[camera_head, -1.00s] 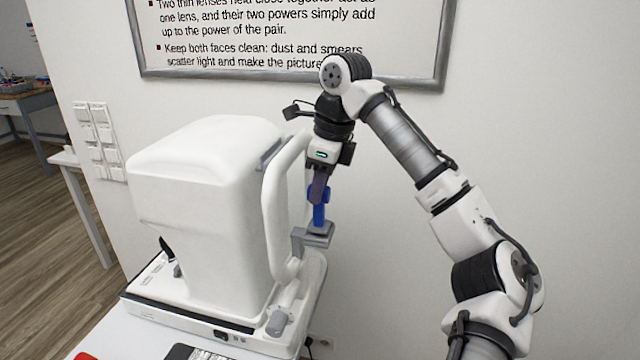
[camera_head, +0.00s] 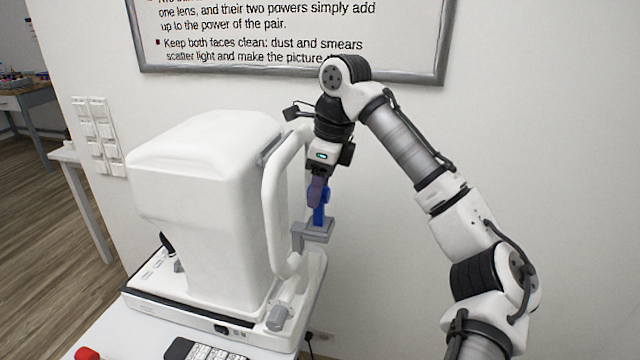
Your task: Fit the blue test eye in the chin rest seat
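The blue test eye (camera_head: 319,213) is a slim upright blue piece, partly hidden by my fingers. My gripper (camera_head: 317,197) points down, with its dark fingers closed around the upper part of the eye. The chin rest seat (camera_head: 315,231) is a small grey block on a bracket at the right side of the white eye-testing machine (camera_head: 205,190). The eye's lower end meets the seat in the picture. I cannot tell whether it is fully inside, since the opening is hidden.
A white curved frame (camera_head: 270,205) of the machine stands close to the left of my gripper. The wall with a framed poster (camera_head: 300,75) is behind. A keypad (camera_head: 200,351) and a red button (camera_head: 87,353) are at the front. The right side is free apart from my arm.

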